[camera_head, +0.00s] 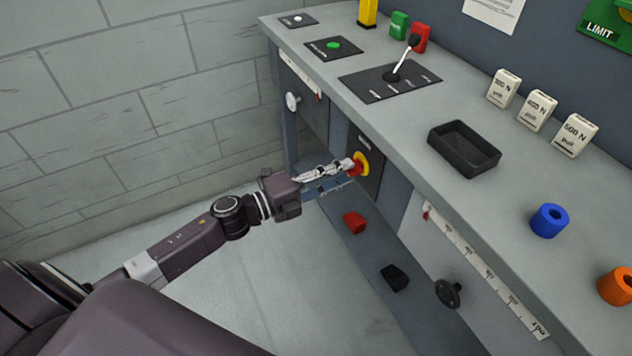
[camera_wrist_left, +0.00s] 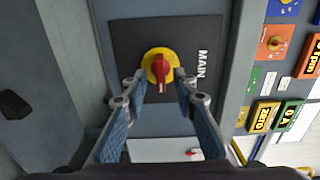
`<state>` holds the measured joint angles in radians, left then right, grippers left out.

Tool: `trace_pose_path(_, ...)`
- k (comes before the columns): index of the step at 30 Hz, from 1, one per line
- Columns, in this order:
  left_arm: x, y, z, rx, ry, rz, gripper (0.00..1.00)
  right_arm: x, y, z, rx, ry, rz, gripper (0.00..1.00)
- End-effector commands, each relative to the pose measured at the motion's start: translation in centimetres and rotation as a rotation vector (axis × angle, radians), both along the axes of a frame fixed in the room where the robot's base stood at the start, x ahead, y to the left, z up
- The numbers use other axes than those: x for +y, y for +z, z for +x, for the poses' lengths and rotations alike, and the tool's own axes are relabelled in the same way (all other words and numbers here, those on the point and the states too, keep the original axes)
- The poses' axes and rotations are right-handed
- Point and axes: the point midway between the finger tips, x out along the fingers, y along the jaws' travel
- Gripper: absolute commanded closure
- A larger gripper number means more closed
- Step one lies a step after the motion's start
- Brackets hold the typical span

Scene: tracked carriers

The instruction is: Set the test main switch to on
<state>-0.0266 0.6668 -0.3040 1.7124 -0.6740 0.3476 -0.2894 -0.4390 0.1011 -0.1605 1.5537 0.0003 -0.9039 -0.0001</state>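The main switch is a red rotary knob (camera_wrist_left: 160,68) on a yellow disc, set in a dark plate (camera_wrist_left: 125,40) labelled MAIN on the bench's front. In the wrist view the knob's handle runs up and down the picture, with a pale mark at its lower end. In the head view the main switch (camera_head: 361,165) is partly covered by my left gripper (camera_head: 348,171). The left fingers are apart, one on each side of the knob, with small gaps seeming to show. Whether a fingertip touches it, I cannot tell. My right gripper is not in view.
The bench top (camera_head: 400,115) overhangs the switch. A lever panel (camera_head: 390,82), a black tray (camera_head: 464,148) and several labelled weights stand on it. A grey round knob (camera_head: 292,101) and a black knob (camera_head: 449,293) stick out of the front. The floor at left is clear.

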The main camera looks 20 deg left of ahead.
Motion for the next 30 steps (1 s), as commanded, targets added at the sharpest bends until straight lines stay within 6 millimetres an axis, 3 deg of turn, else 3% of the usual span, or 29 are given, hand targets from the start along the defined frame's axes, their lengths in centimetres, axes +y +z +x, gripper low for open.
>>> trace_pose_path(9,3.8,-0.2,-5.1,0.006,-0.001,-0.001,0.74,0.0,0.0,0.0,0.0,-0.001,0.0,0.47)
trace_pose_path(15,5.4,-0.1,-7.0,0.003,-0.001,-0.001,0.74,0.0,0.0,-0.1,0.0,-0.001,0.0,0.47)
trace_pose_path(30,5.9,0.0,-7.6,0.001,-0.002,-0.001,0.74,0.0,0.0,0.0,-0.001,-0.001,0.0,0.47)
